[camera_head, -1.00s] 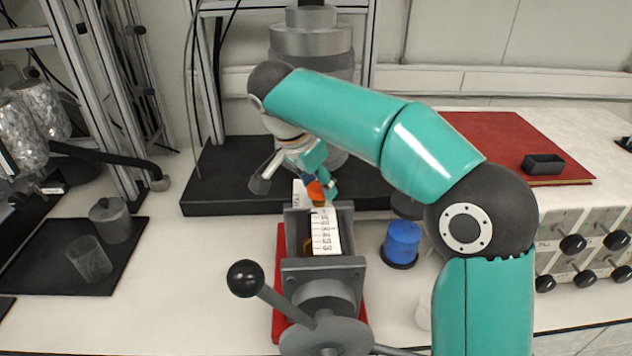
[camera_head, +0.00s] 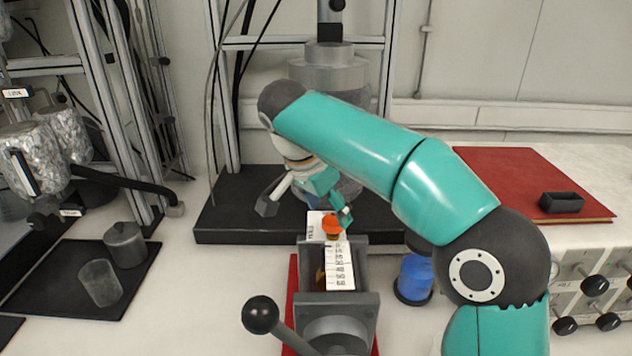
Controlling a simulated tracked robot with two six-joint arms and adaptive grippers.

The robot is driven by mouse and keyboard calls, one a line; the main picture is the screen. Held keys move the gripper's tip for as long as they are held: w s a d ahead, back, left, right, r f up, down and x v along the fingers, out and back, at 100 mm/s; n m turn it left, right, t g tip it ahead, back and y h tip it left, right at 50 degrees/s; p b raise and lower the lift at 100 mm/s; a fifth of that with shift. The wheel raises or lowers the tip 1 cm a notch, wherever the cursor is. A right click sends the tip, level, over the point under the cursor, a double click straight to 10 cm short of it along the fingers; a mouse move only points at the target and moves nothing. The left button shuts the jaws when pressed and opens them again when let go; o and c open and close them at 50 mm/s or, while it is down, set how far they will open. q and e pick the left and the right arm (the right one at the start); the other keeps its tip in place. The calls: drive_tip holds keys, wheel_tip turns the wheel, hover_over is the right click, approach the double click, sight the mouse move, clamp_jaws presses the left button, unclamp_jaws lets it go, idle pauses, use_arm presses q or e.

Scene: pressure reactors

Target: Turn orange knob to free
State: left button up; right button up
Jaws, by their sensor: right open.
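The orange knob (camera_head: 332,227) sits at the far end of the grey vise (camera_head: 338,303), beside a white label plate. A white scale strip with markings (camera_head: 340,266) lies along the vise top in front of it. My right gripper (camera_head: 305,212) is open, its fingers spread above and behind the vise. One finger is close to the knob's upper right; I cannot tell whether it touches. The other finger is off to the left, away from the knob. My left gripper does not show.
A black ball-ended lever (camera_head: 260,314) sticks out at the vise's front left. A blue container (camera_head: 414,277) stands right of the vise. A metal reactor column (camera_head: 328,68) rises behind on a black base (camera_head: 222,222). A glass beaker (camera_head: 100,283) and a lidded pot (camera_head: 124,244) stand on a black mat at left.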

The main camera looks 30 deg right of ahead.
drive_tip(key=v, duration=0.9)
drive_tip(key=shift+a, duration=0.2)
